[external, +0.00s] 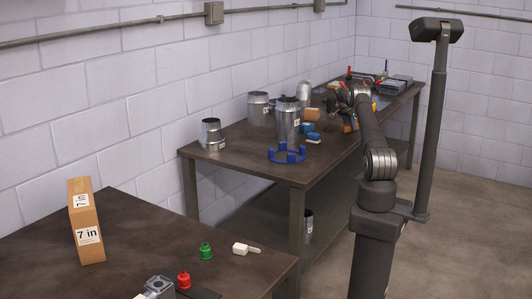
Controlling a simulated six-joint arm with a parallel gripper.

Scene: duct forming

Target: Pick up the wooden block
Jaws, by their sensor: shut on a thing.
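My arm reaches over the far workbench, and my gripper (343,113) is low over its middle, small and partly hidden by my own wrist. A small orange-brown wooden block (348,125) shows at the gripper's fingers. The gripper is shut on it. I cannot tell whether the block touches the bench or is just above it. Another tan piece (333,86) shows just behind the gripper, partly covered.
Metal duct pieces (288,120) and a blue ring with upright tabs (287,154) stand left of the gripper. Blue blocks (312,137) lie close by. A near table (140,245) holds a "7 in" box (86,222). A dark post (432,130) stands right.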

